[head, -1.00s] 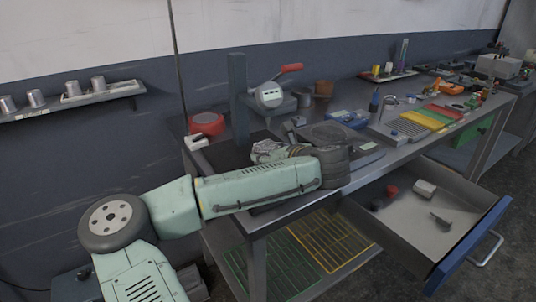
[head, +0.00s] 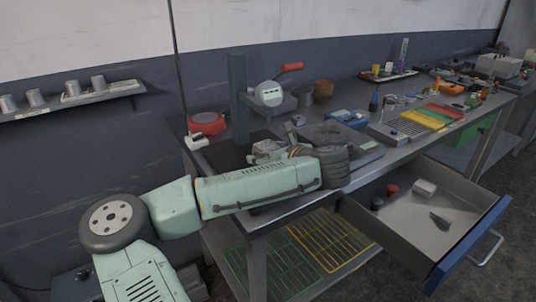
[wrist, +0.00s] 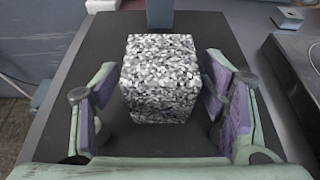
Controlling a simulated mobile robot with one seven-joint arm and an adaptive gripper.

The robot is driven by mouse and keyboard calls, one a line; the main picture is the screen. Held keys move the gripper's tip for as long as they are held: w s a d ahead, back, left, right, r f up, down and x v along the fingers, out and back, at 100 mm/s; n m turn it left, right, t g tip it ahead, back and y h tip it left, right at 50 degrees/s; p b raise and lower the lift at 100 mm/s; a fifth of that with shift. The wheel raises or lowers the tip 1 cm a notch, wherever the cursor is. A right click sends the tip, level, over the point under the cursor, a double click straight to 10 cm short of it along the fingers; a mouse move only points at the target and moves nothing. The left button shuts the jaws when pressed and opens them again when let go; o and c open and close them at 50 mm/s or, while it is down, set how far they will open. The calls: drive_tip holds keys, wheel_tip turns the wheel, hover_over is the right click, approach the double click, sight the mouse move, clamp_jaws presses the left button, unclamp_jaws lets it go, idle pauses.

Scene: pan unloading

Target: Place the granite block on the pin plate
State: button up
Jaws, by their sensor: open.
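The granite block (wrist: 160,80), speckled black, white and grey, stands on a dark flat plate (wrist: 160,141) in the wrist view. My gripper (wrist: 160,88) is open, with one purple-padded finger on each side of the block. A narrow gap seems to show at each finger; contact is hard to judge. In the head view the block (head: 267,146) is small and partly hidden by my gripper and wrist. A grey slotted plate (head: 405,126) lies further right on the bench; I cannot tell if it is the pin plate.
A gauge stand (head: 239,100) with a red-handled lever rises just behind the block. A red tape roll (head: 207,123) is to its left. A dark slab (head: 330,133) lies right of my gripper. An open drawer (head: 425,225) juts out at the front right.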

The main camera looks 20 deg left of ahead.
drive_tip(key=v, duration=1.1)
drive_tip(key=shift+r, duration=0.1)
drive_tip(key=shift+s+d+r, duration=0.1)
drive_tip(key=shift+s+d, duration=0.25)
drive_tip(key=shift+d, duration=0.05)
